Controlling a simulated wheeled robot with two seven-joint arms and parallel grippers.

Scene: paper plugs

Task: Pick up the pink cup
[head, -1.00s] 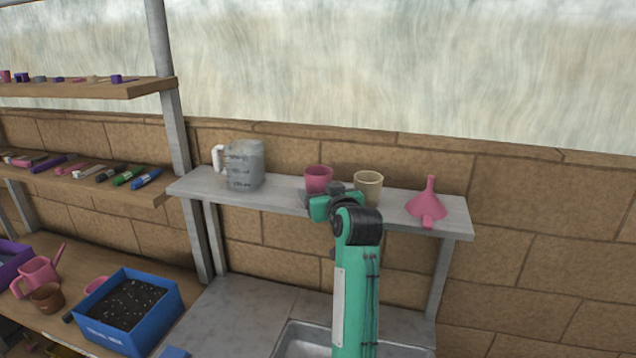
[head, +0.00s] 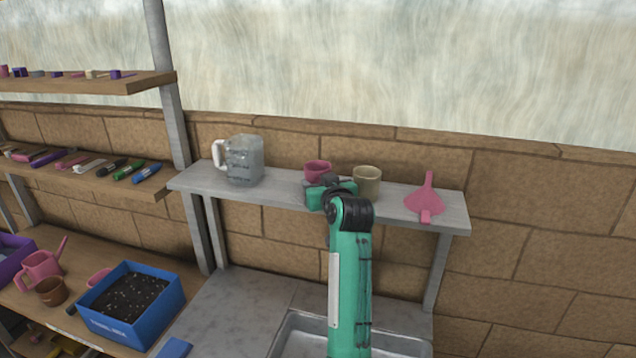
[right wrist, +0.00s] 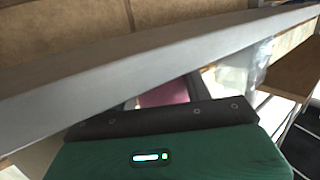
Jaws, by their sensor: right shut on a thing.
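The pink cup (head: 317,168) stands on the grey wall shelf, between the measuring jug and the beige cup. My right gripper (head: 318,186) is at the front of the pink cup and hides its lower part. In the right wrist view the pink cup (right wrist: 165,94) shows between the fingers, and the right gripper (right wrist: 165,104) is shut on it. Most of the cup is hidden there by the gripper body. I cannot tell whether the cup's base touches the shelf. My left gripper is not in view.
On the grey shelf (head: 285,194), a beige cup (head: 367,182) stands close right of my right gripper. A sink (head: 290,336) lies below. A blue soil box (head: 140,325) stands lower left.

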